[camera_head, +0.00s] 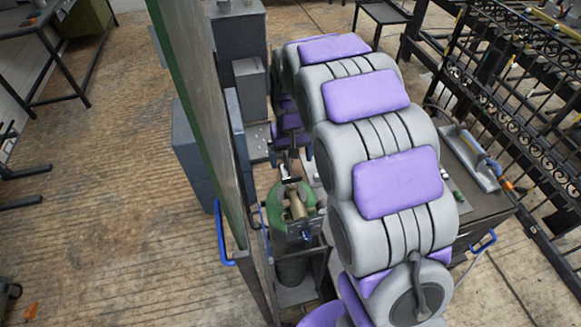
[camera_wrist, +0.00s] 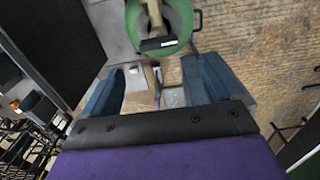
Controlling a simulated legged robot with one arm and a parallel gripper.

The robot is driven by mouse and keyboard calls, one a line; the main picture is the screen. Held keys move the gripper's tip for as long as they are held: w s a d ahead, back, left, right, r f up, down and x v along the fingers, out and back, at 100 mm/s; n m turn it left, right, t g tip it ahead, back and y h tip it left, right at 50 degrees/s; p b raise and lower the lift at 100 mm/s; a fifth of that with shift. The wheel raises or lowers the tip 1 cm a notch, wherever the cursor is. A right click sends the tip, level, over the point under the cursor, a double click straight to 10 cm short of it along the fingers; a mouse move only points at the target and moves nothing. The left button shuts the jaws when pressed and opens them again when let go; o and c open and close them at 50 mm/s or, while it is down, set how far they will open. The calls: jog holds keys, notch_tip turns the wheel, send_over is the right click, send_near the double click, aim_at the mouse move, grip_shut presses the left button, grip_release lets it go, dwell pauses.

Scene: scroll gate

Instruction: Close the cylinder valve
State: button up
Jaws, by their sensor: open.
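The cylinder (camera_head: 281,226) has a green shoulder and a dark body and stands upright in a dark frame. Its brass-coloured valve (camera_head: 297,207) sits on top. In the wrist view the green cylinder top (camera_wrist: 185,14) is at the upper middle, with a dark piece bearing a white label (camera_wrist: 158,43) across its near edge. My gripper (camera_wrist: 160,78) is open and empty, its two blue-grey fingers apart, just short of the cylinder top in that view. In the head view my arm largely hides the gripper. I cannot tell whether it touches the valve.
A tall green-edged panel (camera_head: 203,95) stands close left of the cylinder. Grey boxes (camera_head: 240,45) stand behind it. A dark cart (camera_head: 487,205) with a blue handle and tools is right of my arm. Black metal gate work (camera_head: 500,70) fills the upper right.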

notch_tip(320, 180, up, 8)
jog(key=shift+r, duration=0.25)
jog(key=s+d+f+b, duration=0.2)
jog(key=s+d, duration=0.1)
jog(key=s, duration=0.8)
jog(key=s+d+f+m+g+b, duration=0.1)
jog(key=s+d+f+b, duration=0.1)
jog(key=s, duration=1)
jog(key=s+d+f+m+b, duration=0.1)
jog(key=s+d+f+b, duration=0.2)
jog(key=s, duration=0.9)
jog(key=d+b, duration=0.1)
jog(key=d, duration=0.1)
jog(key=shift+s+d+g, duration=0.2)
jog(key=shift+d+g, duration=0.15)
jog(key=shift+g, duration=0.05)
